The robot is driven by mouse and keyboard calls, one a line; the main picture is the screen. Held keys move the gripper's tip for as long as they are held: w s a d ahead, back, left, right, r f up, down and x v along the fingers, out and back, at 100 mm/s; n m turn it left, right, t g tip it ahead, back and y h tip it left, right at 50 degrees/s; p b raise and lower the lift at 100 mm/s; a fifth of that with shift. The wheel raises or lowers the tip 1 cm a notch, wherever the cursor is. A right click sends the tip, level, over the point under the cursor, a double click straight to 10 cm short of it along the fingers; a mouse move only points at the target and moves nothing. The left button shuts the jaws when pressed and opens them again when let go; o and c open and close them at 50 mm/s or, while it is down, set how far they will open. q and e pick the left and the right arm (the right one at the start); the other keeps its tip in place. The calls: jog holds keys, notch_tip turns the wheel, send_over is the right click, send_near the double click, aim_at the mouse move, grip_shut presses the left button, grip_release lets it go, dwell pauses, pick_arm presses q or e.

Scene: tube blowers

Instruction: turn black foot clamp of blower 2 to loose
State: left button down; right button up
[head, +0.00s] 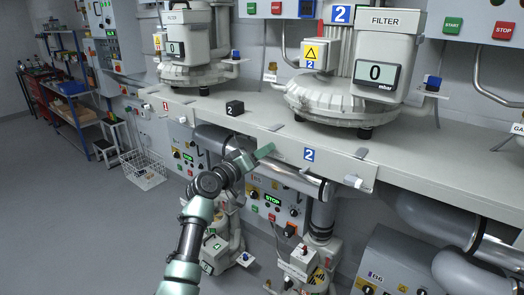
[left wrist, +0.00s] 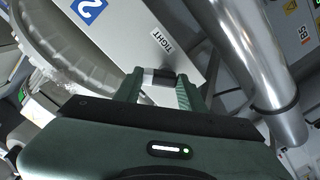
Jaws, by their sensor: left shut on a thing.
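Blower 2 (head: 330,103) stands on the bench, a grey round housing on dark feet under a FILTER unit reading 0. My left gripper (head: 264,151) is at the bench's front edge, left of the blue 2 sign (head: 309,155). In the left wrist view, my left gripper (left wrist: 158,88) is shut on a small black and grey piece (left wrist: 158,75), apparently the black foot clamp. A TIGHT label (left wrist: 162,40) is on the pale panel just beyond the fingertips. The clamp's angle is hard to tell. My right gripper is not in view.
A silver pipe (head: 300,180) runs below the edge; a silver pipe (left wrist: 262,70) is close right of the fingers.

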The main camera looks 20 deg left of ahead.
pick_arm(q)
jog(key=n+p, duration=0.1)
jog(key=n, duration=0.2)
jog(key=n+p, duration=0.2)
jog(key=n, duration=0.1)
jog(key=n+p, duration=0.1)
jog(key=n, duration=0.3)
jog(key=shift+w+a+r, duration=0.1)
jog(key=shift+a, duration=0.15)
dwell(0.4)
jog(key=c, duration=0.8)
grip_release()
jog(key=shift+c, duration=0.2)
jog(key=shift+a, duration=0.1)
jog(key=b+v, duration=0.1)
jog(key=v, duration=0.6)
jog(key=shift+s, duration=0.35)
jog(key=shift+a, duration=0.1)
